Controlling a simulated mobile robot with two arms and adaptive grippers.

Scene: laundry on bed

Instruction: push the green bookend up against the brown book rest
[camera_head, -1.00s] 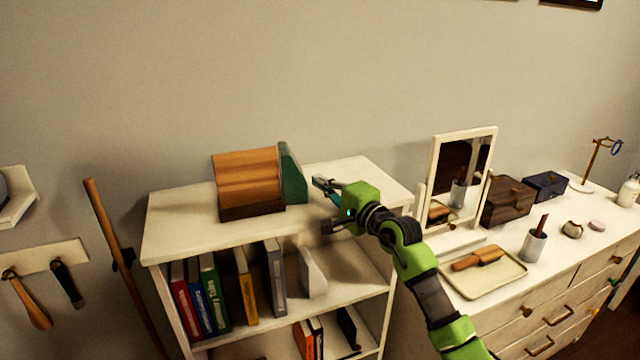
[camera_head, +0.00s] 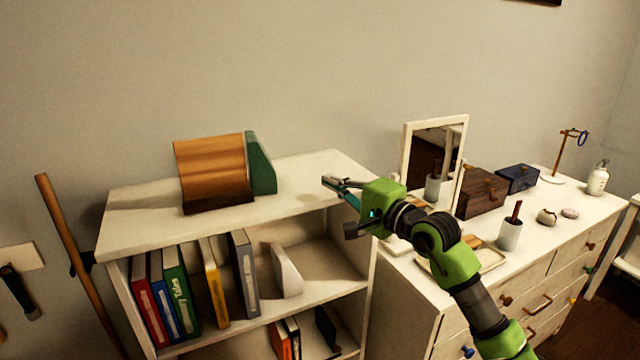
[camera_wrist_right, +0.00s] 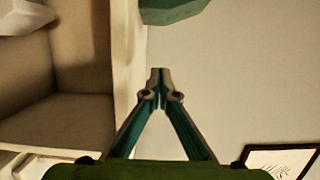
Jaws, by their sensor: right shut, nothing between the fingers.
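The brown book rest (camera_head: 212,168) stands on the white bookcase top, near the wall, in the head view. The green bookend (camera_head: 262,164) stands upright right beside its right side. No gap shows between them from here, but I cannot be sure that they touch. My right gripper (camera_head: 328,182) is shut and empty, to the right of the bookend and clearly apart from it. In the right wrist view its fingertips (camera_wrist_right: 160,72) meet, with the bookend's green edge (camera_wrist_right: 172,10) at the top of the picture. My left gripper is not in view.
Books and a white bookend (camera_head: 287,272) stand on the shelf below. A mirror (camera_head: 408,160), wooden box (camera_head: 480,196) and cup (camera_head: 509,235) stand on the dresser at right.

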